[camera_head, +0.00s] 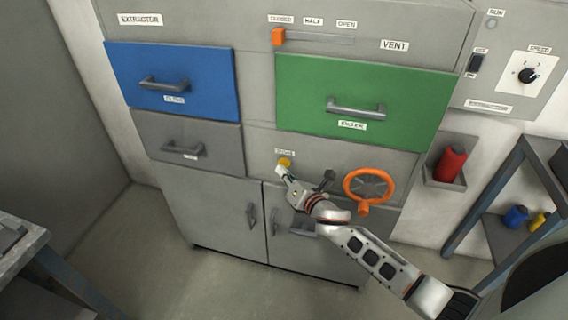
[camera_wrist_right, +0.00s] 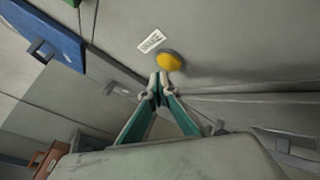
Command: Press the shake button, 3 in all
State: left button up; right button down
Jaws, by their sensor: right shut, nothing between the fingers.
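The shake button (camera_head: 285,162) is a round yellow knob on the grey cabinet front, under a small white label (camera_head: 284,153). In the right wrist view the yellow button (camera_wrist_right: 170,61) is just beyond the fingertips, with its label beside it. My right gripper (camera_head: 281,171) is shut and empty, its tips close below the button. In the wrist view the right gripper (camera_wrist_right: 158,76) has its fingertips together; I cannot tell whether they touch the button. My left gripper is not in view.
An orange handwheel (camera_head: 369,188) is right of the button. A blue drawer (camera_head: 171,80) and a green drawer (camera_head: 352,102) with handles are above. A red bottle (camera_head: 451,163) sits in a wall holder at right. Open floor lies before the cabinet.

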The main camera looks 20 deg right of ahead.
dwell(0.4)
jog(key=shift+w+d, duration=0.3)
jog(key=shift+w, duration=0.05)
jog(key=shift+w+d, duration=0.2)
jog(key=shift+w, duration=0.15)
dwell(1.0)
jog(key=shift+s+a, duration=0.45)
jog(key=shift+s, duration=0.25)
jog(key=s+a, duration=0.1)
jog(key=s+a+p, duration=0.1)
jog(key=s, duration=0.2)
jog(key=shift+s+a, duration=0.1)
jog(key=shift+a, duration=0.3)
